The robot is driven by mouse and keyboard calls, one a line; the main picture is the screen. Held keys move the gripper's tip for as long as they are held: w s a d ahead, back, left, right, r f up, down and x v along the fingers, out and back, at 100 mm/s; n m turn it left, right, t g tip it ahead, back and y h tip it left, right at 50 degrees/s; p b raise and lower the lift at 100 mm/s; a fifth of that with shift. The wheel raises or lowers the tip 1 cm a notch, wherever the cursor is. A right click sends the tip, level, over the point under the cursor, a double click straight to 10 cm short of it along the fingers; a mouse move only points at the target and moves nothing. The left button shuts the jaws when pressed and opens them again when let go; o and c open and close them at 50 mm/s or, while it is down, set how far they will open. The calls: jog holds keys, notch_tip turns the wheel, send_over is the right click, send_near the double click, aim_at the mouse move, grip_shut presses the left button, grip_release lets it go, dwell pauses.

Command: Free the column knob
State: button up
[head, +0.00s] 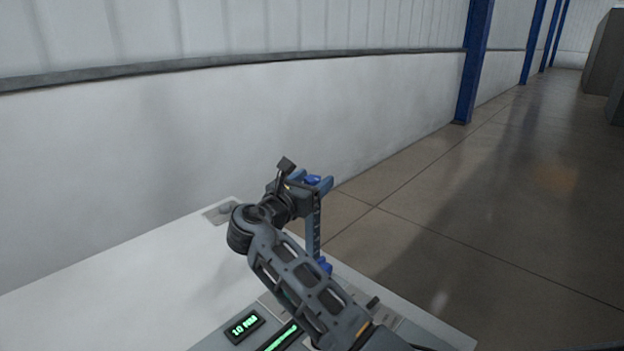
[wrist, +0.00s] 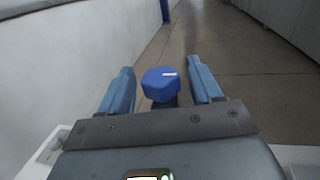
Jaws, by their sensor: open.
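The blue column knob (wrist: 160,85), a faceted cap with a short white mark on top, stands between the two blue fingers of my gripper (wrist: 160,67) in the wrist view. Gaps show on both sides, so the fingers are around it without visibly touching. In the head view the knob (head: 313,180) shows between the fingertips of my gripper (head: 312,177). The gripper is open. The upright column (head: 314,228) drops below the gripper, partly hidden by my arm. A second blue part (head: 325,265) sits low near the column's foot.
A white worktop (head: 150,285) lies left and below, with a device showing green displays (head: 243,326) at the front, partly behind my arm. A dark stub (head: 372,302) stands to its right. A pale wall (head: 200,140) runs behind; open floor (head: 460,230) lies right.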

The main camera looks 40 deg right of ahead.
jog(key=shift+d, duration=0.1)
jog(key=c, duration=0.9)
